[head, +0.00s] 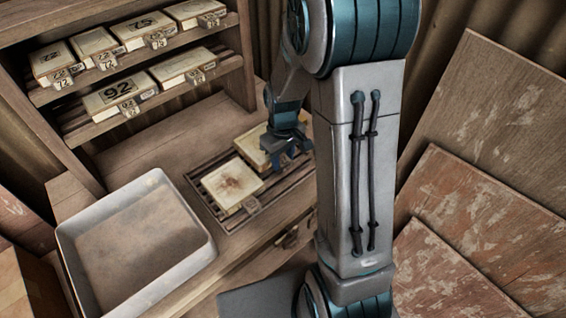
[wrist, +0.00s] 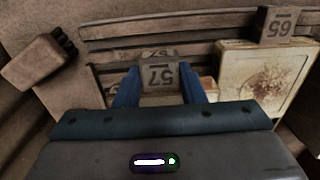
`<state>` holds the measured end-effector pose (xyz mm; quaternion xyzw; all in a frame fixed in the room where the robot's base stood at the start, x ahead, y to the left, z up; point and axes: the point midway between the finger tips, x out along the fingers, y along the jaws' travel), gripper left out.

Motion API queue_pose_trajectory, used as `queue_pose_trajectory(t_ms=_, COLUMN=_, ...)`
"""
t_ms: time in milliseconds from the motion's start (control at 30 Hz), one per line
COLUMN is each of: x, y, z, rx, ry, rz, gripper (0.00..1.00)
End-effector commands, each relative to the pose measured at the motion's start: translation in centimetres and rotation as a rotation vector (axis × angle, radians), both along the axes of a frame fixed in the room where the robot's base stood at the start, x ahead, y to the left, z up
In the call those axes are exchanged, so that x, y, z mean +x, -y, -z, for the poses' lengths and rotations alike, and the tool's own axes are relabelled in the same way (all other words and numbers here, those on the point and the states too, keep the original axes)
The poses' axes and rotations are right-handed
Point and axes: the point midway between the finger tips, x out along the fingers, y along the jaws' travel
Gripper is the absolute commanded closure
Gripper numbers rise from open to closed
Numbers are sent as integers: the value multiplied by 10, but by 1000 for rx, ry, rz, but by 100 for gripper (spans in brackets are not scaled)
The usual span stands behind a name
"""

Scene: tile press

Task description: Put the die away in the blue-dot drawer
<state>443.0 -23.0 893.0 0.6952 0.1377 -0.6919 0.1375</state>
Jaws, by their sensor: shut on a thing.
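Two pale square dies lie on a slatted rack (head: 211,206) on the bench. The nearer die (head: 232,186) has a stained top and a tag at its front corner; it also shows in the wrist view (wrist: 262,85). The farther die (head: 250,146) is partly covered by my gripper (head: 290,155). In the wrist view my gripper (wrist: 160,88) has its blue fingers on either side of a tag block (wrist: 158,76) that seems to read 57, and is shut on it. Most of that die's body is hidden there. No blue dot shows.
Shelves at the upper left hold several numbered dies, one marked 92 (head: 120,97). An empty grey tray (head: 135,245) stands at the lower left. A drawer handle (head: 288,238) shows on the bench front, beside my arm. Wooden boards (head: 470,225) lean at the right.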

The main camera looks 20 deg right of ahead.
Motion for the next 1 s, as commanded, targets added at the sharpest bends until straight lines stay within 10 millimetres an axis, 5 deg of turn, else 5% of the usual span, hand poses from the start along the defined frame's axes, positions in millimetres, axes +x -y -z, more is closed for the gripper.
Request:
queue_pose_trajectory(t_ms=200, x=0, y=0, z=25, rx=0, ry=-1, rz=0, gripper=100)
queue_pose_trajectory(t_ms=633, x=0, y=1, z=33, rx=0, ry=1, rz=0, gripper=100)
queue_pose_trajectory(t_ms=667, x=-1, y=1, z=32, rx=1, ry=-1, rz=0, gripper=58)
queue_pose_trajectory(t_ms=700, x=-1, y=1, z=32, rx=0, ry=-1, rz=0, gripper=47)
queue_pose_trajectory(t_ms=1000, x=-1, y=1, z=31, rx=0, ry=-1, rz=0, gripper=42)
